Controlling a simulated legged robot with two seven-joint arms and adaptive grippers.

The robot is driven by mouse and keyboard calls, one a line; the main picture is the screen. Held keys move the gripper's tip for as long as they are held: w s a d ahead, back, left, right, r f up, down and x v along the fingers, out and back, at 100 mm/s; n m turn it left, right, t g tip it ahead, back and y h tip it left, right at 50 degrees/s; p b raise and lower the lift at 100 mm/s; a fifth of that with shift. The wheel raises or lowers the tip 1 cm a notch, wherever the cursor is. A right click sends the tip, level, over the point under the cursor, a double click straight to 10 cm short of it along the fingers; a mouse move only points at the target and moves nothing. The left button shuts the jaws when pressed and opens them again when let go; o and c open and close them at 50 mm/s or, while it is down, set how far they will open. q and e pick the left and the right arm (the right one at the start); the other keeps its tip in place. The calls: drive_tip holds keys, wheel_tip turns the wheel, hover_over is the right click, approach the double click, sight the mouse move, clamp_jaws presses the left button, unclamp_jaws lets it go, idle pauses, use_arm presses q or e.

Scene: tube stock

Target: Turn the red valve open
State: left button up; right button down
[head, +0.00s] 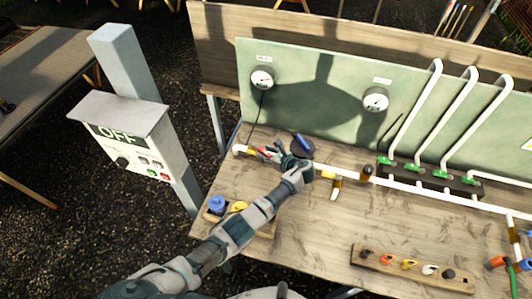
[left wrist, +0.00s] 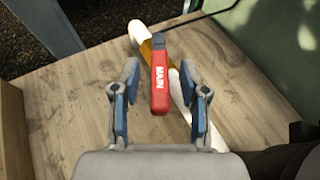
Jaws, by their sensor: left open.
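The red valve handle (left wrist: 160,82), marked MAIN, shows in the left wrist view. It points toward me from a yellow fitting (left wrist: 147,47) on a white pipe (left wrist: 181,98). In the head view, a bit of the red handle (head: 276,149) shows at my left gripper (head: 265,153), near the pipe's left end. My left gripper (left wrist: 159,84) is open, with one blue-padded finger on each side of the handle. Gaps show on both sides, so the fingers look apart from it. My right gripper is not in view.
A grey box reading OFF (head: 128,138) stands on a post left of the wooden bench (head: 300,235). A green panel (head: 330,88) with gauges rises behind the pipe. A wooden strip with several coloured knobs (head: 415,268) lies at the front right. The bench middle is fairly clear.

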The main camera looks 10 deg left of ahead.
use_arm(q)
drive_tip(key=v, duration=1.2)
drive_tip(key=shift+f, duration=0.15)
